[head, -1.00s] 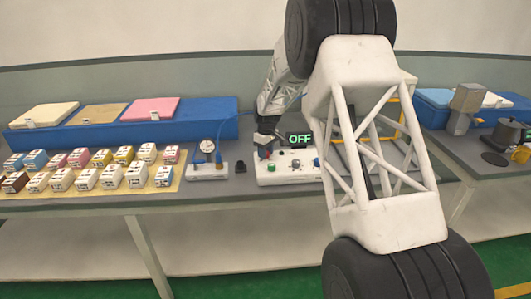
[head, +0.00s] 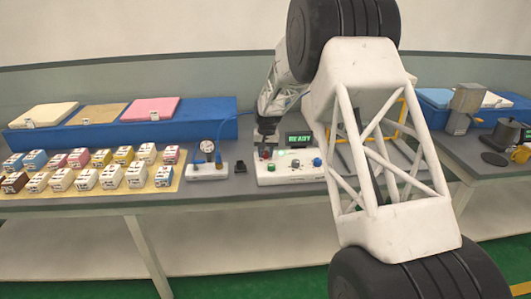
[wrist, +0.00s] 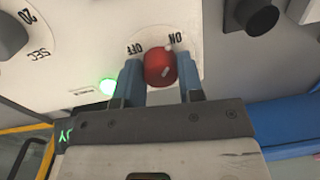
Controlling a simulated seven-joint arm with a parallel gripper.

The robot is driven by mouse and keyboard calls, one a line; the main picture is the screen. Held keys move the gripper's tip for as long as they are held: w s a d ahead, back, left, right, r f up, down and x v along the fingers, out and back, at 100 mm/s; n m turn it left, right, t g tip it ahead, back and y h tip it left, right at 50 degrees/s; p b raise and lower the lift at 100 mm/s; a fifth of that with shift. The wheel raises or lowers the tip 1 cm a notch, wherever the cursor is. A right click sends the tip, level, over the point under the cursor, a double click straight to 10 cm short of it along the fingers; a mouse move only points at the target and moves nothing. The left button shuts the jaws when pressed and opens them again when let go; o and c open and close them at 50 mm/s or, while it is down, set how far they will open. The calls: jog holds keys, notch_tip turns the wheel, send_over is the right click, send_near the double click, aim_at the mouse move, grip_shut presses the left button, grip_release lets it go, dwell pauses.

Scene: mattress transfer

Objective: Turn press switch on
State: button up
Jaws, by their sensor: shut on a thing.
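A white control box (head: 275,177) stands on the table in the head view, with a green knob, a dark knob and a blue knob on it. The red rotary switch (wrist: 160,69) shows in the wrist view between the printed words OFF and ON, its white mark toward ON. My gripper (wrist: 161,82) is shut on this red switch, one finger on each side. In the head view my gripper (head: 266,150) is at the left end of the box and partly hides the switch. A green light (wrist: 107,87) glows beside it. The display (head: 298,139) reads what looks like READY.
A gauge unit (head: 207,165) with a blue hose and a small black block (head: 240,166) stand left of the box. Several small colored boxes sit on a tan mat (head: 75,186). Blue platforms with colored pads line the back.

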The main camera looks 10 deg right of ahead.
aim_at(266, 152)
jog(key=shift+f+m, duration=0.1)
jog(key=shift+m, duration=0.5)
jog(key=o, duration=0.9)
jog(key=shift+o, duration=0.2)
jog(key=shift+d+r, duration=0.15)
jog(key=shift+r, duration=3.8)
